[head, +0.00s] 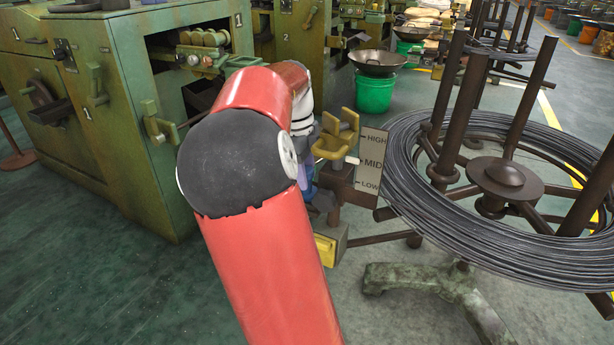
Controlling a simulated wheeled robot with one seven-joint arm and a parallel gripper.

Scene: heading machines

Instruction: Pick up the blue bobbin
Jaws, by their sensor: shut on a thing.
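My red arm with its black joint cap rises through the middle of the head view and hides most of what is behind it. My gripper's fingers cannot be made out behind the arm. A small blue-purple patch (308,168) shows just right of the arm, beside the dark post of the level gauge. It is too covered to tell whether it is the blue bobbin or part of my wrist.
A large wire coil (430,195) on a spiked stand fills the right. Green machines (140,170) stand left. A green bucket (374,92) stands behind.

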